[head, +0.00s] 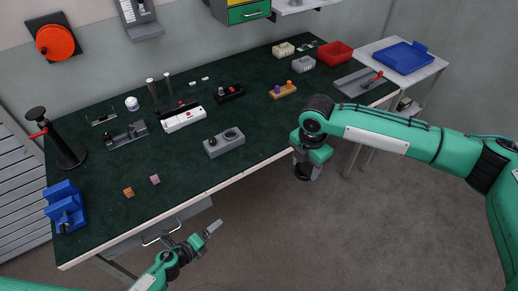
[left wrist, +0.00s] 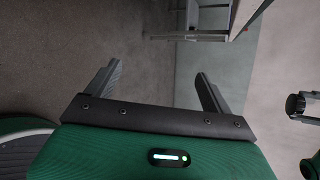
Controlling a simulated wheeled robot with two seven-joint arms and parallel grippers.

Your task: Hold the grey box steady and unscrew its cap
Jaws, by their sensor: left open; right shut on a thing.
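The grey box (head: 224,142) lies on the dark green bench top near the front edge. It has a dark round part (head: 232,133) on its right end and a small dark knob (head: 212,142) on its left; I cannot tell whether either is the cap. My right gripper (head: 304,174) points down beyond the bench's front edge, right of the box and apart from it. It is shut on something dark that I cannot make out. My left gripper (head: 216,226) is open and empty in front of the bench, below the box; its two spread fingers show in the left wrist view (left wrist: 155,82).
Small orange (head: 129,192) and pink (head: 155,180) blocks lie front left. A wooden holder (head: 283,91) stands back right. The bench top right of the box is clear.

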